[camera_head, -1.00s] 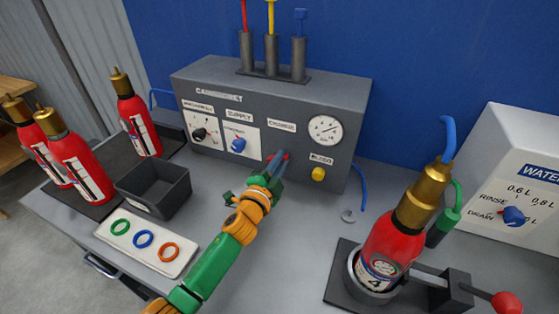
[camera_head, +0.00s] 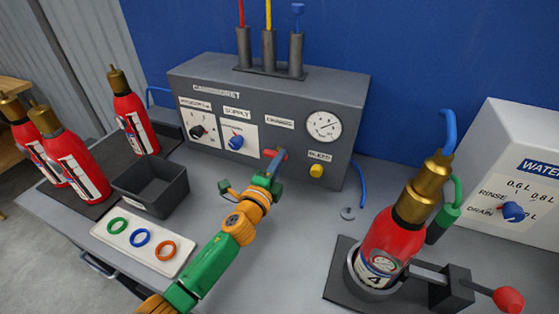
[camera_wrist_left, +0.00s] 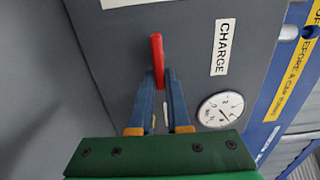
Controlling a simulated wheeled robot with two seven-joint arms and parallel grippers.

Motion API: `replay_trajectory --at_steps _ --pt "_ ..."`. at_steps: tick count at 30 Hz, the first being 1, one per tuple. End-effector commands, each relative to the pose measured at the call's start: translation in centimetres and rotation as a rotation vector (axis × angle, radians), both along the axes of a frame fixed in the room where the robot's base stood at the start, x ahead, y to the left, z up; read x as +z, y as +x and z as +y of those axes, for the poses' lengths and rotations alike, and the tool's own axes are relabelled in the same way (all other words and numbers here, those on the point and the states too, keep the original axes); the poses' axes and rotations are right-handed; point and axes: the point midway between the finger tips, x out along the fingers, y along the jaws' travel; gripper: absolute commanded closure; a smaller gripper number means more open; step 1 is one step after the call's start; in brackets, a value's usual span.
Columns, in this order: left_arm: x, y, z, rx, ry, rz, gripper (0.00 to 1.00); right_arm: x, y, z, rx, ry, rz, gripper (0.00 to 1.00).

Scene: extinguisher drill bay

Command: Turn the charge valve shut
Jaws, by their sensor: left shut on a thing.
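The charge valve's red lever (camera_head: 275,154) is on the grey panel's front, below the CHARGE label (camera_head: 280,122). It lies roughly crosswise. In the left wrist view the red lever (camera_wrist_left: 157,56) stands between and beyond the two blue fingers, its lower end between their tips. My left gripper (camera_head: 274,166) reaches the lever from the front and is shut on it; its fingers also show in the left wrist view (camera_wrist_left: 160,78). The fingers and green palm hide part of the lever's base in the head view. My right gripper is not in view.
Right of the lever are a gauge (camera_head: 323,126) and a yellow bleed knob (camera_head: 316,171); left is a blue supply knob (camera_head: 236,142). A red extinguisher (camera_head: 390,238) stands in a clamp at right. A black bin (camera_head: 150,188) and ring tray (camera_head: 140,262) lie left of my arm.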

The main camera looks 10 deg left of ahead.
Motion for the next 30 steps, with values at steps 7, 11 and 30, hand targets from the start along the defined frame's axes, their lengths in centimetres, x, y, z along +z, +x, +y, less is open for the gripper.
replay_trajectory --at_steps 7,11,30 --pt "-0.1 0.0 0.0 0.000 0.005 0.000 1.00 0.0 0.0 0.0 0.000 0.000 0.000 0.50" --pt "-0.1 0.0 0.0 0.000 0.005 0.000 0.77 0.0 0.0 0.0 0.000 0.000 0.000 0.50" --pt "-0.1 -4.1 0.8 -0.001 0.005 0.002 0.55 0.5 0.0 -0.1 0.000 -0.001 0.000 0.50"
